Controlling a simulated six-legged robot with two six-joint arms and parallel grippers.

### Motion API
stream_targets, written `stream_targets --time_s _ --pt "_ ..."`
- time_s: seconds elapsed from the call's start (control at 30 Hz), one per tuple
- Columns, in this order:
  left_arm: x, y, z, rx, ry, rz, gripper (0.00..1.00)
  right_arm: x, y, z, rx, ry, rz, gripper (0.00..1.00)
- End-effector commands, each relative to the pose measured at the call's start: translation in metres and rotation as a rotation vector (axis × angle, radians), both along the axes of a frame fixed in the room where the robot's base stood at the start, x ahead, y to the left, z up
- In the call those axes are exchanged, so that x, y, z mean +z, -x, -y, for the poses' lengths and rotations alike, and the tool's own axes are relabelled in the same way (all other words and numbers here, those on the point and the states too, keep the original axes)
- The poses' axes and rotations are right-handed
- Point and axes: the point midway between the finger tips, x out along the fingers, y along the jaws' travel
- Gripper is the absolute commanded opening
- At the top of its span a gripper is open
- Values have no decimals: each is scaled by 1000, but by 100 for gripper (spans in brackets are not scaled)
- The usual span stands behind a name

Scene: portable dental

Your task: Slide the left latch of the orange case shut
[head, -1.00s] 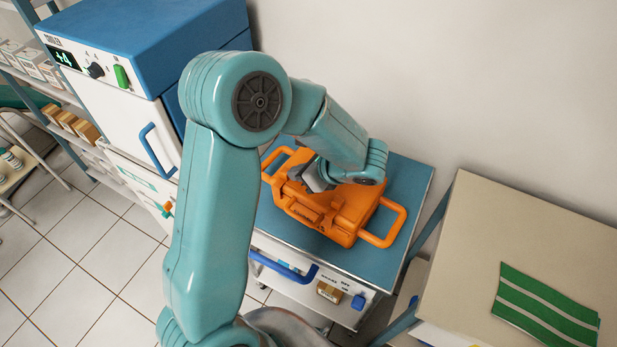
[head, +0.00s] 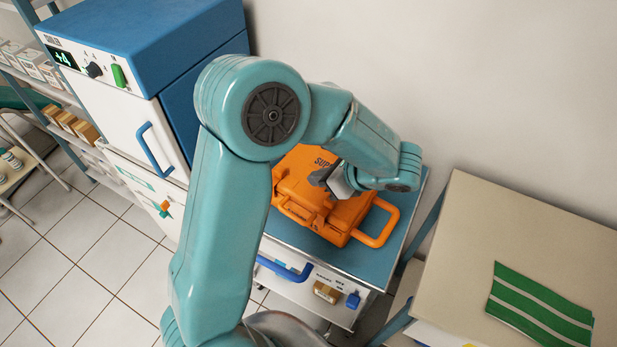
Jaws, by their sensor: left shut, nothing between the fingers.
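The orange case (head: 301,190) lies closed on the blue top of a white cabinet, with a handle loop (head: 377,226) at its right end. Lettering beginning "SUP" shows on its lid; the rest is hidden behind my arm. My left gripper (head: 322,178) is shut and empty, over the upper right part of the lid. I cannot tell whether it touches the case. Latch-like orange parts show along the front side, but the left latch's position is too small to tell. The case's left end is hidden behind my left arm. My right gripper is not in view.
The cabinet top (head: 362,266) is bare in front of the case. A blue and white unit (head: 120,110) stands at the left. A beige table (head: 520,240) with a green striped cloth (head: 540,305) is at the right. The wall is behind.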

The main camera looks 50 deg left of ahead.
Motion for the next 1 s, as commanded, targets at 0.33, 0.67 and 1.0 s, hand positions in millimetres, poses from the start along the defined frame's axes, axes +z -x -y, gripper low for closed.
stream_targets --time_s 0.33,0.67,1.0 --pt "36 -7 37 -1 1 -1 0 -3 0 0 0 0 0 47" --pt "40 -8 42 -1 1 -2 0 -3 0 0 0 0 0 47" --pt "40 -8 42 -1 1 -2 0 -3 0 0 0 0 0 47"
